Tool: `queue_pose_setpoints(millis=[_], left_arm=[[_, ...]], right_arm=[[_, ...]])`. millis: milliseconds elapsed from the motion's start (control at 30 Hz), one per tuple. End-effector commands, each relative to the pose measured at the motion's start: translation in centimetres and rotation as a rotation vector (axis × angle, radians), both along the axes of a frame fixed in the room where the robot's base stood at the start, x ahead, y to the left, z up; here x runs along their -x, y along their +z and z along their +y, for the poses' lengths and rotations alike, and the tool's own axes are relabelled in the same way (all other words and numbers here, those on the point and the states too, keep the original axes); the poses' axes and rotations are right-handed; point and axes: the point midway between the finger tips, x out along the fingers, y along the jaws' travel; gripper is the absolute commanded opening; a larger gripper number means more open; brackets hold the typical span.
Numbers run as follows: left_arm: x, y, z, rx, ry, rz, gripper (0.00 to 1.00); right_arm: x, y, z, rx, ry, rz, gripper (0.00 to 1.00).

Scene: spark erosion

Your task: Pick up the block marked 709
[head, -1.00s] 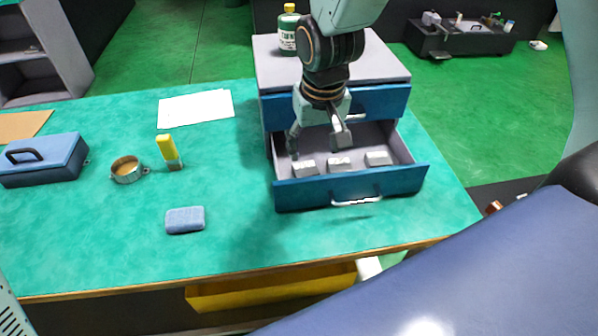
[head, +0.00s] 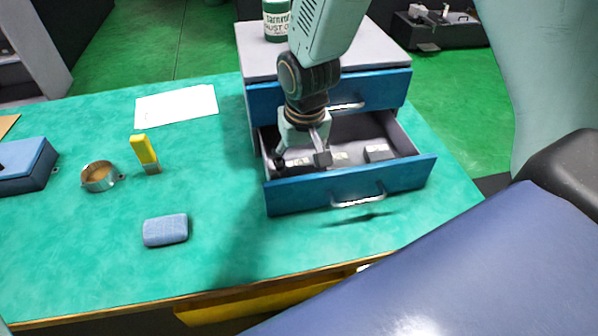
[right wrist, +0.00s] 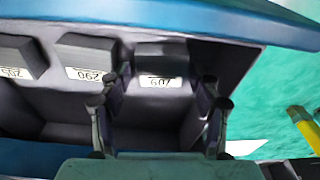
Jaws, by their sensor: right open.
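The block marked 709 (right wrist: 160,58) is grey with a white label that reads upside down in the right wrist view. It lies in the open drawer, at the end of a row of blocks. My right gripper (right wrist: 162,92) is open and empty, with its fingers toward either side of this block; I cannot tell whether they touch it. In the head view my right gripper (head: 301,160) reaches down into the left part of the drawer and partly hides the blocks. My left gripper is not in view.
Two other blocks, marked 290 (right wrist: 88,55) and 205 (right wrist: 18,57), lie in the same drawer. The drawer front (head: 350,186) and side walls surround the gripper. A bottle (head: 277,22) stands on the cabinet. A blue sponge-like piece (head: 165,230) lies on the green table.

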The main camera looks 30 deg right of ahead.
Motion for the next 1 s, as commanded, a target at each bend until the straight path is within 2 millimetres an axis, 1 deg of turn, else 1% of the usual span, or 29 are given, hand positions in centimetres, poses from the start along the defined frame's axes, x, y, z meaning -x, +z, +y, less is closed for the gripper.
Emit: queue_pose_setpoints(millis=[33,100,367,1000], left_arm=[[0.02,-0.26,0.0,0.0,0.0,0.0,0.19],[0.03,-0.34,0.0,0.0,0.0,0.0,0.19],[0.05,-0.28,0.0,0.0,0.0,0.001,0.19],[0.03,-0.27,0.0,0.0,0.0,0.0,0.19]], right_arm=[[-0.05,-0.68,0.0,0.001,0.001,0.002,0.63],[-0.18,-1.05,0.0,0.0,0.001,0.0,0.63],[-0.47,-1.13,0.0,0.0,0.001,-0.001,0.63],[-0.51,-1.06,-0.01,-0.001,0.0,-0.002,0.09]])
